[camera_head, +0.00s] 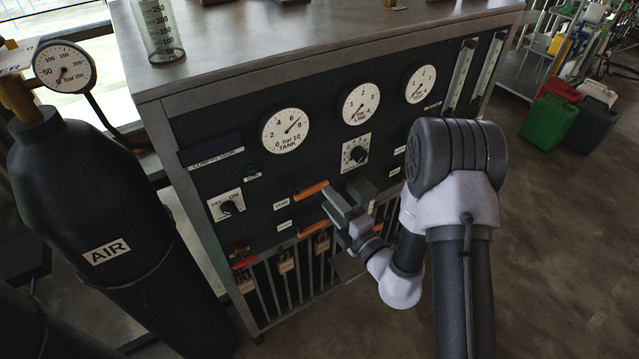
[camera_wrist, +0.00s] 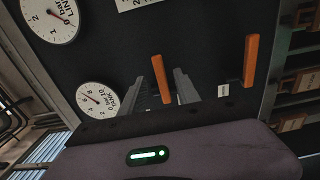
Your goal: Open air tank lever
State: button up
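The tank lever (camera_head: 311,190) is the upper of two orange handles on the dark panel, beside a small label that seems to read TANK. It lies roughly horizontal. My gripper (camera_head: 341,204) is in front of the panel at this lever's right end. The fingers are apart. I cannot tell whether either touches the lever. The lever's mount is partly hidden.
A second orange lever (camera_head: 312,228) sits just below, and shows at right in the wrist view (camera_wrist: 250,66). The TANK gauge (camera_head: 285,131), LINE gauge (camera_head: 361,104) and a dial (camera_head: 357,153) are above. A dark AIR cylinder (camera_head: 105,225) stands left.

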aim_at(319, 186)
jog(key=p+x, duration=0.1)
jog(key=x, duration=0.2)
jog(key=shift+w+a+r, duration=0.1)
jog(key=shift+w+a, duration=0.15)
jog(key=shift+w+a+p, duration=0.35)
jog(key=shift+w+p, duration=0.05)
jog(key=shift+w, duration=0.15)
jog(key=shift+w+a, duration=0.1)
jog(key=shift+w, duration=0.1)
grip_shut()
dwell(0.7)
